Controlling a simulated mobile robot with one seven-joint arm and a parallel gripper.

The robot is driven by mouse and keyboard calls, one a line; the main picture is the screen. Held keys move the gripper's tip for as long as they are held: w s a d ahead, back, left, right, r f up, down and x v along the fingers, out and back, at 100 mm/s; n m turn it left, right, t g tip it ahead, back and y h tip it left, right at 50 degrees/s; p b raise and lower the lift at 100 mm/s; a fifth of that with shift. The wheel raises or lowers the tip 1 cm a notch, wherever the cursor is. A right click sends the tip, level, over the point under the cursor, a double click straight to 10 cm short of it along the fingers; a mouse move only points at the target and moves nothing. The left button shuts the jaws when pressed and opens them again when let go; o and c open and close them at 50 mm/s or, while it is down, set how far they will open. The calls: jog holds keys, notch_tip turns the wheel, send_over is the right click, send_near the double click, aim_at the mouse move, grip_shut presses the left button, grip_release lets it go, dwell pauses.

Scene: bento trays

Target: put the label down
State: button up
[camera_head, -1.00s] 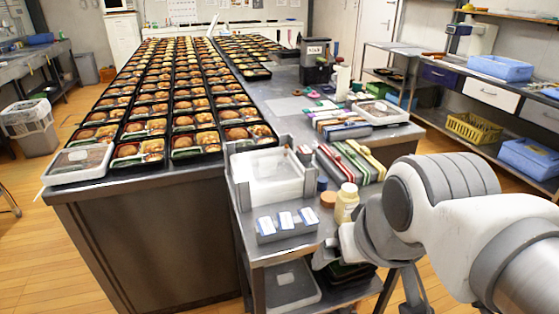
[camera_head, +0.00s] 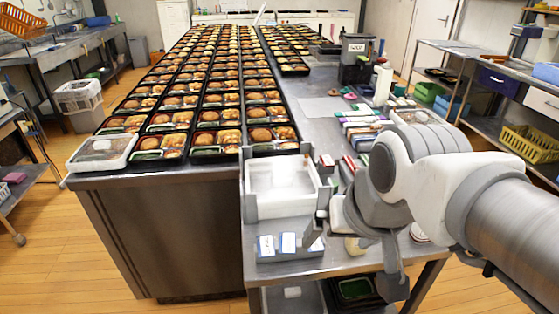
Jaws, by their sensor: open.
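A grey holder (camera_head: 290,256) stands at the front left of the small steel table, below the white bin. A left label (camera_head: 265,244), a middle label (camera_head: 288,242) and a right label (camera_head: 315,244), white with blue, stand upright along it. My gripper (camera_head: 316,229) is open at the right end of the holder, right above or beside the right label. The fingertips are small and partly hidden by my own wrist, so I cannot tell whether they touch that label.
A white bin (camera_head: 282,209) stands behind the holder. Long rows of filled bento trays (camera_head: 258,137) cover the steel counter (camera_head: 110,181) at left. A white box (camera_head: 103,163) sits on its front left corner. A black machine (camera_head: 356,68) and coloured packs (camera_head: 362,122) are farther back.

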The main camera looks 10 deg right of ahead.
jog(key=w+r+m+g+p, duration=0.3)
jog(key=w+m+p, duration=0.3)
jog(key=m+p, duration=0.3)
jog(key=w+r+m+g+p, duration=0.25)
jog(key=w+m+p, duration=0.45)
jog(key=p, duration=0.4)
notch_tip(320, 180, down, 12)
jog(key=shift+s+d+f+b, duration=0.1)
jog(key=shift+s+f+b, duration=0.05)
jog(key=shift+b, duration=0.6)
jog(key=shift+s+f, duration=0.15)
jog(key=shift+f, duration=2.55)
jog(key=shift+f+b, duration=0.25)
jog(key=shift+b, duration=0.15)
